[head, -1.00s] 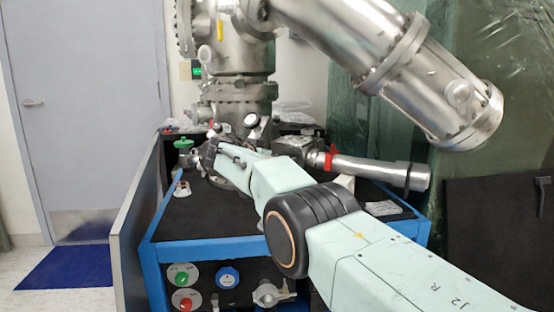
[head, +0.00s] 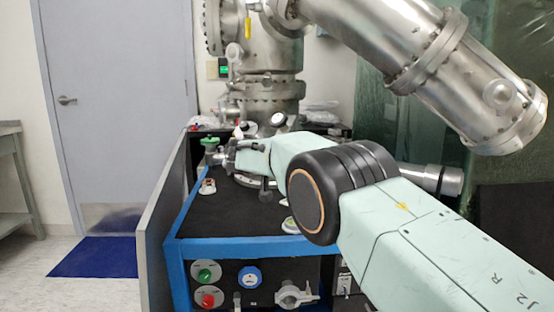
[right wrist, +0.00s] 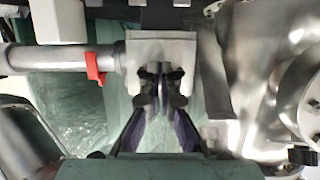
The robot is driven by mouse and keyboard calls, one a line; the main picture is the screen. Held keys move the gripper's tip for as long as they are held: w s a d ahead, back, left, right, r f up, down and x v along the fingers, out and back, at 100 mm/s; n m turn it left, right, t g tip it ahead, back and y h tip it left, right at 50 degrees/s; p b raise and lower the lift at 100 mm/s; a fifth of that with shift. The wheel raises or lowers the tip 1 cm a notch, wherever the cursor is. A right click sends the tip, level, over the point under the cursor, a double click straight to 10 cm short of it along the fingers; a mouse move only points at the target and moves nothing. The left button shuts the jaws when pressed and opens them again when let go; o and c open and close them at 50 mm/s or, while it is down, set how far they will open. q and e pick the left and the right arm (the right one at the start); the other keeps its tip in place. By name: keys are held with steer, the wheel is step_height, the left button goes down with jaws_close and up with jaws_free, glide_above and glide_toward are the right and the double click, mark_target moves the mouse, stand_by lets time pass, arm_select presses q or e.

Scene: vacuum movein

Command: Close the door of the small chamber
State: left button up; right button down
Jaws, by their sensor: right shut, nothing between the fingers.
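My right arm crosses the head view, and my right gripper (head: 226,158) is over the black tabletop, small and partly blurred among metal fittings. In the right wrist view my right gripper (right wrist: 161,80) is shut and empty, its dark fingers close together in front of a pale metal block (right wrist: 187,53). This block looks like the small chamber; a pipe with a red clamp (right wrist: 95,67) joins it on the left. I cannot tell whether the fingers touch it. In the head view my arm hides the chamber. I cannot make out its door. My left gripper is not in view.
A blue-framed cart (head: 250,248) carries the equipment, with a grey side panel (head: 165,225) at its left. A large steel vessel (head: 270,45) and a slanted steel tube (head: 430,70) stand above. A metal cylinder (head: 430,179) shows behind my arm.

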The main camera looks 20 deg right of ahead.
steer(key=r+v, duration=0.1)
steer(key=v, duration=0.9)
steer(key=shift+a, duration=0.15)
